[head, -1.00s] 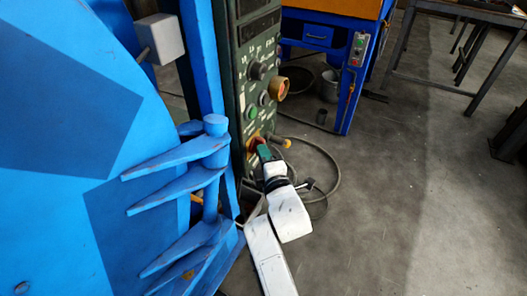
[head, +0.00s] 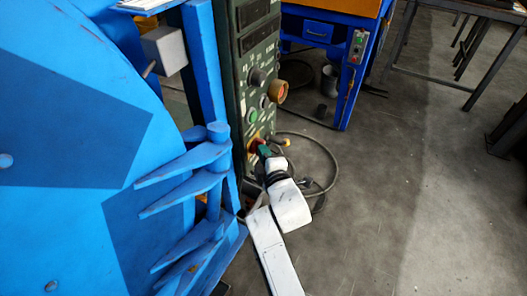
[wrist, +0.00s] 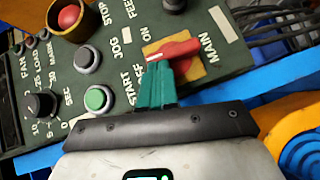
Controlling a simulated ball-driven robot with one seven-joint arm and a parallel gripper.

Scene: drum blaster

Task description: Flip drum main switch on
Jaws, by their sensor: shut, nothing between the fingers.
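The main switch is a red handle (wrist: 180,49) on a yellow plate (wrist: 160,45), beside the labels MAIN and ON in the wrist view. The handle lies slantwise, its left end just below the ON label. In the head view its yellow plate (head: 254,141) shows low on the panel, partly hidden by my gripper. My gripper (head: 263,149) has green fingers, shut with nothing between them. In the wrist view the fingertips (wrist: 157,68) are at the left end of the red handle; they look in contact or very close, I cannot tell which.
The dark green control panel (head: 240,80) also bears a green START button (wrist: 98,98), a black knob (wrist: 42,103) and a shrouded red button (wrist: 69,17). The big blue drum machine (head: 60,120) stands close on the left. A cable (head: 335,165) loops behind my gripper.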

